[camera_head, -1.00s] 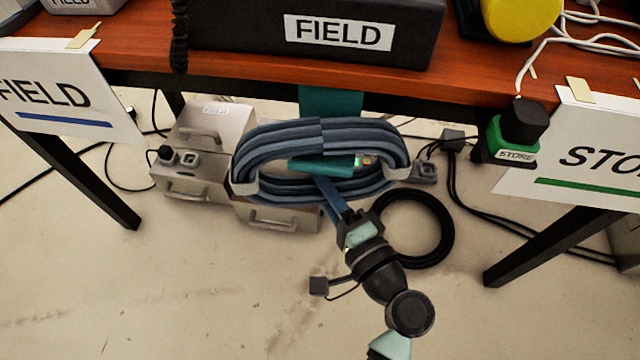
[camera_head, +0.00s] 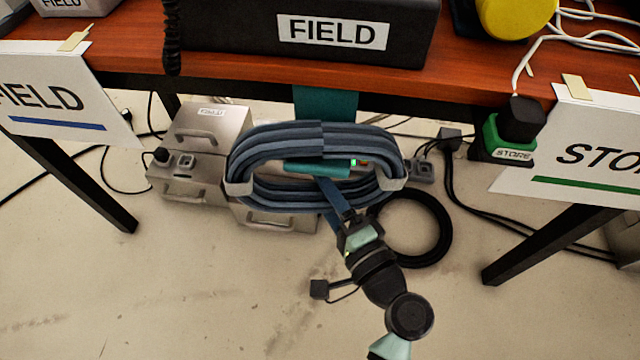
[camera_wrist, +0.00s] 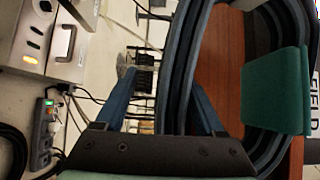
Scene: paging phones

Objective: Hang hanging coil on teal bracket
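The hanging coil (camera_head: 320,138) is a thick blue-grey bundle of cable in an oval loop with light grey ties at both ends. The teal bracket (camera_head: 327,104) comes down from the table's front edge behind the coil. Its teal lower part (camera_head: 315,166) shows inside the loop, just under the coil's top strands; exact contact is hidden. In the wrist view the coil (camera_wrist: 181,65) fills the right side, with the teal part (camera_wrist: 275,92) within the loop. My gripper (camera_head: 323,198) is at the coil's lower strands. Its blue fingers are spread apart in the wrist view (camera_wrist: 160,80).
Metal cases (camera_head: 205,135) and a power strip (camera_head: 423,172) are behind the coil. A black cable ring (camera_head: 446,225) lies on the floor to the right. Table legs (camera_head: 95,185) stand on both sides.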

